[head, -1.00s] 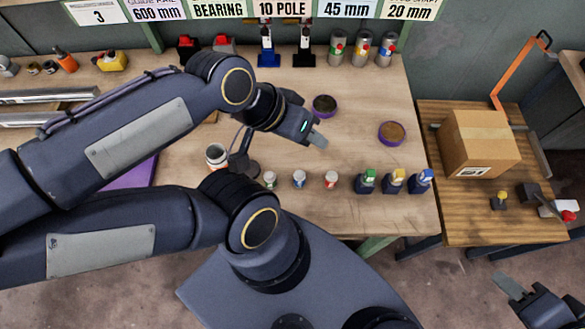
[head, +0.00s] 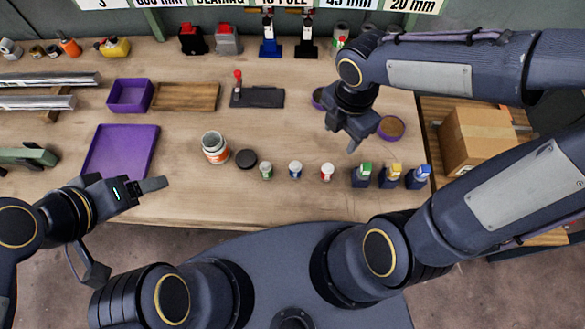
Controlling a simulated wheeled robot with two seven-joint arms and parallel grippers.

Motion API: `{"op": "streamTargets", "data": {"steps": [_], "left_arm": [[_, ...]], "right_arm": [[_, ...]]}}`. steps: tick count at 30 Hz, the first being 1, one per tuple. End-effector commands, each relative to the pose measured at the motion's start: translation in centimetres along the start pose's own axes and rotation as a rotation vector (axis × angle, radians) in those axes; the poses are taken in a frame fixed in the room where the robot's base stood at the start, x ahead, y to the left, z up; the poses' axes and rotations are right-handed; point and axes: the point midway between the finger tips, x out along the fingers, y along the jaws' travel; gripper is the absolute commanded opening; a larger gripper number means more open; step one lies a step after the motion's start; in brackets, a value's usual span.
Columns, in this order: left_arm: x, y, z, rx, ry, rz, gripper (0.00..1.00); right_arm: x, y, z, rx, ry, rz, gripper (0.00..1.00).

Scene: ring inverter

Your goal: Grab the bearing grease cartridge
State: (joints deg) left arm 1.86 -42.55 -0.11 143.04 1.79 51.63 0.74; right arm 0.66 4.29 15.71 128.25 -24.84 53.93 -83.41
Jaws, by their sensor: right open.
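No thing here is clearly labelled as the bearing grease cartridge. A grey cylinder with a coloured label (head: 341,37) stands at the back of the workbench, and may be one; my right arm covers the spot beside it. My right gripper (head: 353,138) is open and empty above the right part of the bench, in front of that cylinder and apart from it. It points down toward the front. My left gripper (head: 152,185) is over the front left edge of the bench, beside the purple tray (head: 104,168). Its jaw opening cannot be made out.
Small capped bottles (head: 295,170) and dark blue bottles (head: 390,177) line the bench front. A white jar (head: 214,147) stands left of them. Blue (head: 269,45) and black (head: 306,48) tools stand at the back. A cardboard box (head: 478,140) is on the right table. Mid-bench is mostly clear.

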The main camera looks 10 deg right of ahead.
Motion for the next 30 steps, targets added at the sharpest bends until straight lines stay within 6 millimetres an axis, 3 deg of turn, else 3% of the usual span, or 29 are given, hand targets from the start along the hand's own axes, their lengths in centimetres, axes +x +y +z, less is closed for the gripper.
{"op": "streamTargets", "data": {"steps": [1,3,6,9,12,17,30], "left_arm": [[0.2,-0.1,0.1,0.000,0.000,0.000,0.73],[0.3,-0.1,0.1,0.000,0.000,0.000,0.73],[0.4,-0.2,0.2,0.000,0.000,0.000,0.73],[0.5,-0.2,0.2,0.000,0.000,0.000,0.73],[0.5,-0.2,0.3,0.000,0.000,0.000,0.73],[0.6,-0.3,0.3,0.000,0.000,0.000,0.73],[0.4,-0.2,0.2,0.000,0.000,0.000,0.73]], "right_arm": [[2.0,1.2,-0.8,-0.262,0.004,-0.053,0.54],[4.1,2.7,-1.8,-0.613,0.015,-0.099,0.54],[6.8,4.4,-3.5,-1.039,0.052,-0.139,0.54],[9.0,5.6,-5.0,-1.355,0.091,-0.153,0.54],[10.3,6.2,-6.1,-1.553,0.118,-0.155,0.54],[11.8,6.3,-6.7,-1.668,0.136,-0.156,0.54],[17.5,5.1,-6.6,-1.667,0.137,-0.158,0.54]]}}
